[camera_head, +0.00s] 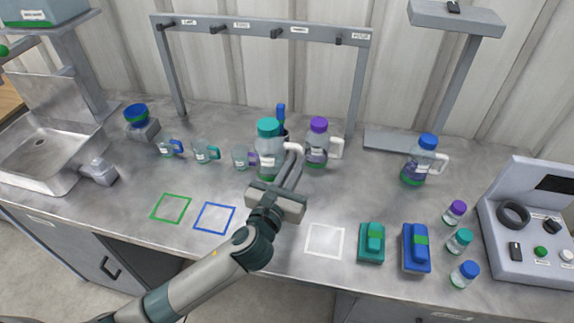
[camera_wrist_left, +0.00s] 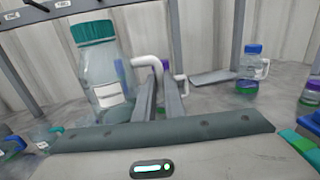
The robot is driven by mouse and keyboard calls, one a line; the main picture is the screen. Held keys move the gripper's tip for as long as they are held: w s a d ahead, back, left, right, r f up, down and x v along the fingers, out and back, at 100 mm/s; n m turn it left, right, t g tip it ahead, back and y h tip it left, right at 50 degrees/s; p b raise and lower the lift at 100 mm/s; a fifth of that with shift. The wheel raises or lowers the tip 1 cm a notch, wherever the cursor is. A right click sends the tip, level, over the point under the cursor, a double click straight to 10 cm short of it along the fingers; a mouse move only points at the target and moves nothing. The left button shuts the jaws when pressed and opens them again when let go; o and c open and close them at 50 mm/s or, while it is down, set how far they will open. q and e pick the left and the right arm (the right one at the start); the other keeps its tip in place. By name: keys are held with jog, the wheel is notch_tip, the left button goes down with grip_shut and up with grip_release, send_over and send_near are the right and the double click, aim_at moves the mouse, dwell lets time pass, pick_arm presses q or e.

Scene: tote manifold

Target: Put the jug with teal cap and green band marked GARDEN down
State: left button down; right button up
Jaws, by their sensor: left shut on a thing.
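The jug with the teal cap (camera_head: 267,152) is a clear bottle with a pale label and a white handle, near the middle of the counter. It also shows in the left wrist view (camera_wrist_left: 104,72), to the left of my fingers. My left gripper (camera_head: 293,160) is shut on its white handle. The jug looks about upright. Some green shows low on it, but I cannot read its label. Whether its base touches the counter I cannot tell. My right gripper is not in view.
A purple-capped jug (camera_head: 316,152) stands close at right, with a small mug (camera_head: 240,157) at left. A blue-capped jug (camera_head: 420,165) stands farther right. Green (camera_head: 158,218), blue (camera_head: 199,228) and white (camera_head: 309,250) outlined squares lie empty in front. A hook rack (camera_head: 262,30) stands behind.

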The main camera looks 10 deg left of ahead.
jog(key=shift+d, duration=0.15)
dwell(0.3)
pick_arm(q)
jog(key=s+a+r+n+y+b, duration=0.1)
jog(key=s+a+n+y+b, duration=0.1)
jog(key=a, duration=0.9)
jog(key=s+y+b, duration=0.1)
jog(key=s+b, duration=0.1)
jog(key=s, duration=0.1)
jog(key=shift+s+a+r, duration=0.35)
jog(key=shift+s, duration=0.05)
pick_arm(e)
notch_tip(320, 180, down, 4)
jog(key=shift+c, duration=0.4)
